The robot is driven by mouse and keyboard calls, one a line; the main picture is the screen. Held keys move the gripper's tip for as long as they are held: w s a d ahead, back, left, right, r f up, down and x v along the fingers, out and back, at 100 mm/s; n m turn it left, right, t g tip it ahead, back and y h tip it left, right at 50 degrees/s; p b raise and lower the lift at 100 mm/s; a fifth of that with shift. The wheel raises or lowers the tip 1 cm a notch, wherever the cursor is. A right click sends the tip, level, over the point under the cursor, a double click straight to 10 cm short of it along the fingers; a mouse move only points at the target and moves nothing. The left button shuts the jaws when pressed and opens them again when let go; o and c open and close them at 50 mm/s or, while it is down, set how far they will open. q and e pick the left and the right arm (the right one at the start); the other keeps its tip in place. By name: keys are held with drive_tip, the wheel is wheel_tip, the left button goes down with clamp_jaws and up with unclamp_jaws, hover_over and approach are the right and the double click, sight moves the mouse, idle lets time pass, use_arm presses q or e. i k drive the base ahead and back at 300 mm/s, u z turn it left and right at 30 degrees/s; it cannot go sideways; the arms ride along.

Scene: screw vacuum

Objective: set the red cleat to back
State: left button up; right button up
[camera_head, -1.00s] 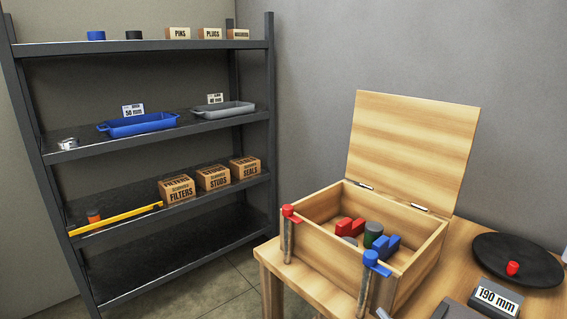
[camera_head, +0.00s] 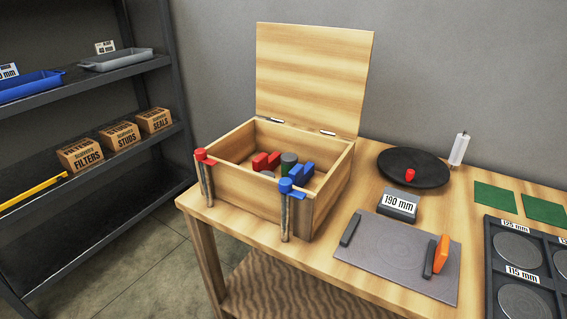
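An open wooden box (camera_head: 248,189) stands on the wooden table. At its front left corner a red piece (camera_head: 200,154) with a round cap sits on a grey post, its flat tab pointing right. At the front right corner a similar blue piece (camera_head: 285,186) sits on another post. Inside the box lie a red block-like piece (camera_head: 261,162), a blue one (camera_head: 301,173) and a dark green cylinder (camera_head: 289,160). I cannot tell which red piece is the cleat. Neither gripper is in view.
The box's lid (camera_head: 313,75) stands raised at the back. To the right are a black disc (camera_head: 430,172) with a red knob, a 190 mm label block (camera_head: 397,206), a grey plate (camera_head: 400,255) and a dark tray (camera_head: 497,268). A shelf (camera_head: 95,185) stands left.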

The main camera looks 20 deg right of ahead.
sight(262, 162)
drive_tip(key=u, duration=1.2)
drive_tip(key=i, duration=3.35)
drive_tip(key=z, duration=4.25)
drive_tip(key=i, duration=0.5)
drive_tip(key=z, duration=0.1)
